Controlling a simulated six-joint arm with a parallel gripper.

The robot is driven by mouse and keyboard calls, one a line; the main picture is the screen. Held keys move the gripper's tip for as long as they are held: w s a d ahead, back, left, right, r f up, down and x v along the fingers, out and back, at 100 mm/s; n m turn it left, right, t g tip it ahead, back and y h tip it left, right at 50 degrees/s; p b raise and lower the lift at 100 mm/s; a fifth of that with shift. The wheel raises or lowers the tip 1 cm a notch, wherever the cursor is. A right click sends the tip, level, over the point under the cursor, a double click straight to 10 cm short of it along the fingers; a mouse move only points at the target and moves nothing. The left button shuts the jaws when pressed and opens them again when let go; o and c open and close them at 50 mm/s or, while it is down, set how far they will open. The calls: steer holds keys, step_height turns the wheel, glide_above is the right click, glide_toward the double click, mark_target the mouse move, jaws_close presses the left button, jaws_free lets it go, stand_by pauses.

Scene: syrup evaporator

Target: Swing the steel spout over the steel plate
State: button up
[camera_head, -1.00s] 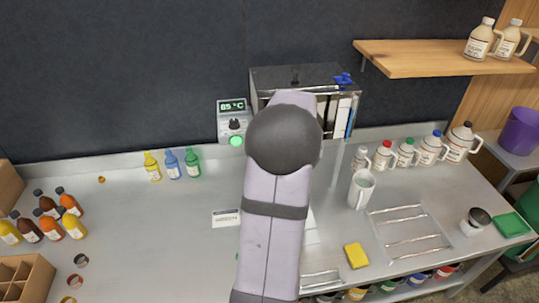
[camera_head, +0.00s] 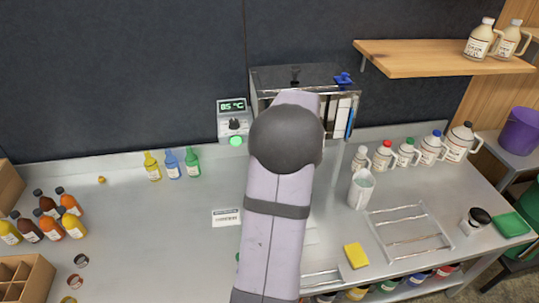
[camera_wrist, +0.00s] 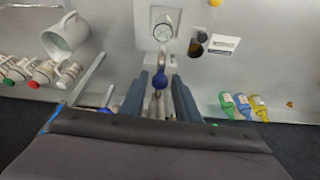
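In the wrist view, my gripper (camera_wrist: 160,92) has its two dark blue fingers apart. A round blue knob (camera_wrist: 161,82) sits between them, with a gap visible on each side. A narrow shiny metal piece, which looks like the steel spout (camera_wrist: 163,60), shows just beyond the knob, but its shape is hard to make out. Past it lies a pale square plate (camera_wrist: 163,14) with a round, clear-looking item on it. In the head view, my arm hides the gripper, the spout and most of the plate. The steel evaporator (camera_head: 275,76) stands behind my arm.
A white pitcher (camera_head: 361,189) and several capped jugs (camera_head: 406,155) stand right of my arm. A yellow sponge (camera_head: 355,256) and a wire rack (camera_head: 410,232) lie nearer the front. A control box (camera_head: 233,120) reads 85 °C. A white card (camera_head: 226,218) lies left of my arm. The left-middle counter is mostly clear.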

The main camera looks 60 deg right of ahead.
steer(key=shift+r, duration=0.15)
steer(key=p+v, duration=0.3)
steer(key=v, duration=0.1)
steer(key=shift+s+a+r, duration=0.15)
steer(key=shift+r, duration=0.15)
stand_by(0.7)
